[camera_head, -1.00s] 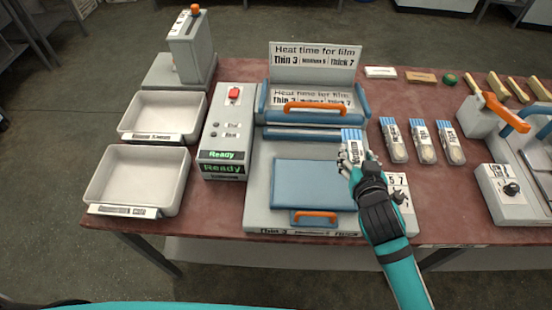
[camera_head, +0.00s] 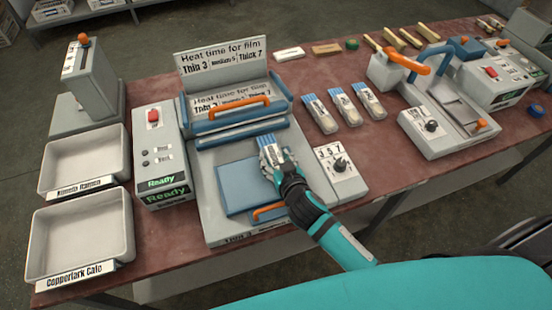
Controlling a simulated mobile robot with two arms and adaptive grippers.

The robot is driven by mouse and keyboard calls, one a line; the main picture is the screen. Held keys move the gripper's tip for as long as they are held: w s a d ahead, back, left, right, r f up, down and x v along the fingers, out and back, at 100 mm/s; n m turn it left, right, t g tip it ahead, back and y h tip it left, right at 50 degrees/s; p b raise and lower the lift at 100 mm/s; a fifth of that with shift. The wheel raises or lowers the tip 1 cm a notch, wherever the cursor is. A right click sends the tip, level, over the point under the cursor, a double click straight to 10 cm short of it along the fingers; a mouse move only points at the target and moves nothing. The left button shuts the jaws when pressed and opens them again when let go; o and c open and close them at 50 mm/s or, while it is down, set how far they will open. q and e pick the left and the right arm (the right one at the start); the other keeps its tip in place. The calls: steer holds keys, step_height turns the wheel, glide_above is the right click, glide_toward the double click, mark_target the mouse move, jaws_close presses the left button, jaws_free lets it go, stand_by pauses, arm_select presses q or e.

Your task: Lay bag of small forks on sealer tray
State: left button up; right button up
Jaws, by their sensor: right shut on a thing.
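The sealer's blue tray (camera_head: 233,192) lies flat in the front of the grey sealer, with an orange handle at its front edge. My right gripper (camera_head: 272,160) is shut on a small bag with a blue striped top and a label (camera_head: 266,142). It holds the bag at the tray's upper right corner, near the sealer bar; whether the bag touches the tray I cannot tell. The bag's contents are hidden by the fingers. My left gripper is not in view.
Three similar blue-topped bags (camera_head: 345,107) lie right of the sealer. A dial box (camera_head: 341,172) stands by my right wrist. A control box (camera_head: 160,160) shows Ready, with two white trays (camera_head: 78,240) to its left. A second sealer (camera_head: 440,125) stands at the right.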

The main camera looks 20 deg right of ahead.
steer(key=shift+f, duration=0.2)
steer(key=o, duration=0.9)
steer(key=shift+o, duration=0.3)
steer(key=shift+r, duration=0.1)
steer(key=shift+r, duration=0.2)
steer(key=shift+s, duration=0.35)
steer(key=b+v, duration=0.1)
steer(key=v, duration=0.9)
steer(key=shift+s+r+b, duration=0.1)
steer(key=shift+s+b, duration=0.2)
steer(key=shift+s+r, duration=0.2)
steer(key=shift+s, duration=0.1)
